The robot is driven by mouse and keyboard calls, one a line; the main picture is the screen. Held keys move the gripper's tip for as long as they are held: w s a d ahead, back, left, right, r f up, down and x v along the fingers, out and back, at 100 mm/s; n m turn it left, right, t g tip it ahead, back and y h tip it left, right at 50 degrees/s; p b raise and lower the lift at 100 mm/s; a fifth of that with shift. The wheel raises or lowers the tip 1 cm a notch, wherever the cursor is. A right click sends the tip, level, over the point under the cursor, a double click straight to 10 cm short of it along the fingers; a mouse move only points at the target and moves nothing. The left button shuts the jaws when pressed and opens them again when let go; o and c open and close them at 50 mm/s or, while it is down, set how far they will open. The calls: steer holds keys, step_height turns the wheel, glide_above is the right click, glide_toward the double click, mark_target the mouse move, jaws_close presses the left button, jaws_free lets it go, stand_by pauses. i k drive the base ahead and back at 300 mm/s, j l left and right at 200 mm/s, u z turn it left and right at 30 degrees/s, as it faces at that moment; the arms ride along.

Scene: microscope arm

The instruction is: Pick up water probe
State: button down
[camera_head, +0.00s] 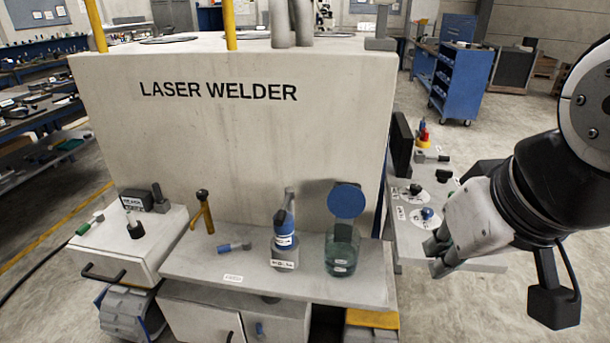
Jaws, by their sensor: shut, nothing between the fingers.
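My gripper (436,258) is at the right, in front of the welder's right side panel. Its fingers are together and hold nothing. It is right of the grey shelf (205,262), apart from the things on it. A blue and grey upright tool (285,225) stands in a grey labelled base on the shelf. A small blue and grey piece (235,247) lies to its left. A glass jar of greenish liquid (341,255) stands to its right, with a round blue disc (346,200) above it. I cannot tell which of these is the water probe, as the labels are too small to read.
The large laser welder block (230,140) rises behind the shelf. A brown handle (204,210) stands at the shelf's left. A side panel with knobs (428,214) is near my gripper. A blue cart (460,85) stands farther back, with open floor around it.

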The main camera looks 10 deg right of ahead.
mark_target(155, 187)
steer(key=i+j, duration=0.35)
steer(key=j, duration=0.15)
steer(key=i+j, duration=0.15)
steer(key=j, duration=0.2)
steer(key=i+j, duration=0.15)
steer(key=j, duration=0.2)
steer(key=i+j, duration=0.15)
steer(key=j, duration=0.25)
steer(key=i+j, duration=0.15)
steer(key=j, duration=0.2)
steer(key=i+j, duration=0.15)
steer(key=j, duration=0.2)
steer(key=i+j, duration=0.15)
steer(key=j, duration=0.2)
steer(key=i+j+u, duration=0.1)
steer(key=j, duration=0.3)
